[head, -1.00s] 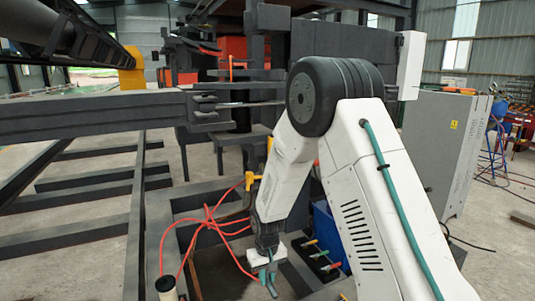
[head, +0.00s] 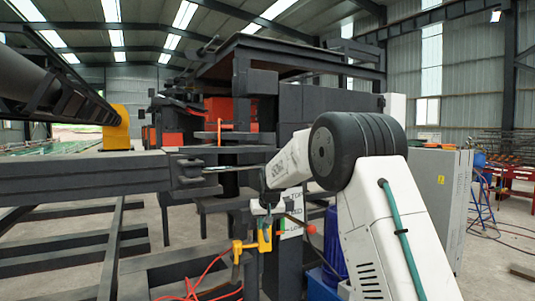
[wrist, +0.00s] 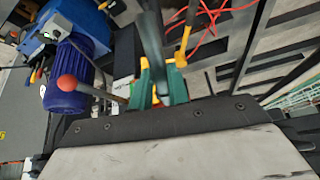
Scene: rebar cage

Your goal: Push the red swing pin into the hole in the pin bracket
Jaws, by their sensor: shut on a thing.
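My gripper (head: 265,218) is in front of the dark machine frame, pointing down. In the wrist view its green fingers (wrist: 162,80) are shut on a dark, blurred bar-like thing (wrist: 151,38), which I cannot identify. An upright orange-red rod (head: 220,131), perhaps the red swing pin, stands above and left of my gripper. A dark forked bracket (head: 187,172) at the end of the long beam may be the pin bracket; its hole cannot be made out. My gripper is apart from both, lower and to their right.
A yellow handle (head: 238,250) is close by my gripper. A lever with a red ball (wrist: 67,83) and a blue motor (wrist: 70,70) are beside it in the wrist view. Red hoses (head: 195,290) lie below. A grey cabinet (head: 440,190) stands at the right.

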